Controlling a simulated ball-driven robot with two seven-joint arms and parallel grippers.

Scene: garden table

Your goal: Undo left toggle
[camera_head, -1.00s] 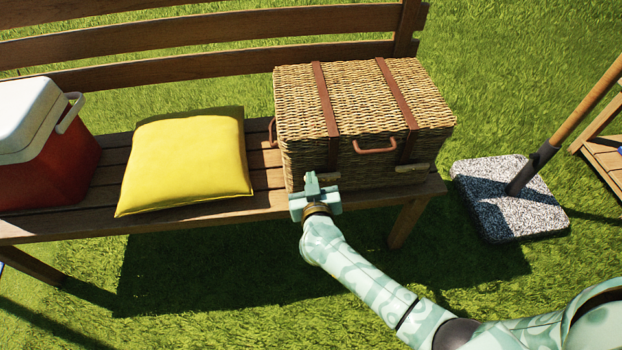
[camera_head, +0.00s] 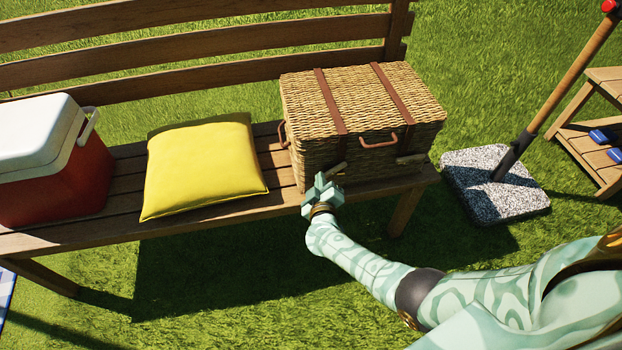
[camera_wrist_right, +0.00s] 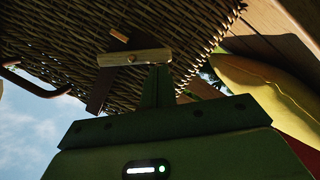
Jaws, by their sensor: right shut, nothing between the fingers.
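A wicker hamper (camera_head: 310,165) stands on the bench with its lid down and two brown straps over it. The left toggle (camera_head: 338,167), a pale wooden bar, sits on the left strap at the hamper's front; it is tilted, its right end higher in the head view. It also shows close up in the right wrist view (camera_wrist_right: 145,57), lying across the strap. My right gripper (camera_head: 321,184) is shut and empty just below the left toggle. In the right wrist view, its fingertips (camera_wrist_right: 160,72) are at the bar's right end and seem to touch it. My left gripper is out of view.
The right toggle (camera_head: 410,159) lies level on the other strap. A reddish front handle (camera_head: 380,142) sits between the straps. A yellow cushion (camera_head: 202,168) and a red cooler (camera_head: 80,185) are left on the bench (camera_head: 125,215). A parasol base (camera_head: 480,185) stands to the right.

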